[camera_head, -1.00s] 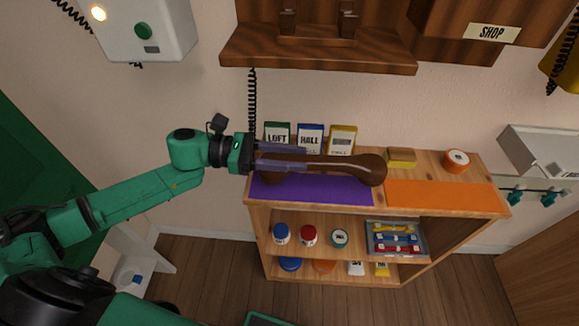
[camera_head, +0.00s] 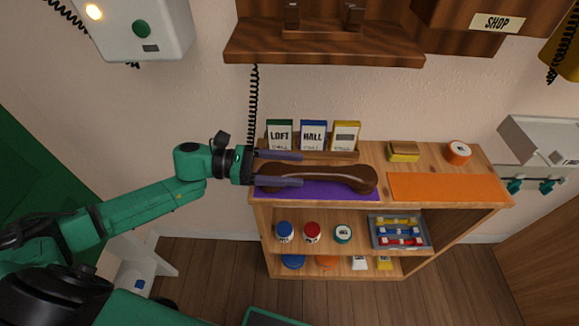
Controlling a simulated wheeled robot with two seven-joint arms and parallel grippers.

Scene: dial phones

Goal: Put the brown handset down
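The brown handset (camera_head: 330,176) lies lengthwise on the purple mat (camera_head: 315,194) on top of the wooden shelf unit. My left gripper (camera_head: 279,169) reaches in from the left at the handset's left end. Its two fingers are spread apart, one on the far side and one on the near side of the handset, with a gap showing at the far finger. The near finger hides a little of the handset's left end. My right gripper is not in view.
Loft, hall and yellow cards (camera_head: 312,135) stand behind the handset. An orange mat (camera_head: 445,187), a yellow-topped block (camera_head: 403,151) and an orange roll (camera_head: 458,152) are to the right. A wooden wall shelf (camera_head: 320,50) with a hanging black cord (camera_head: 253,105) is above.

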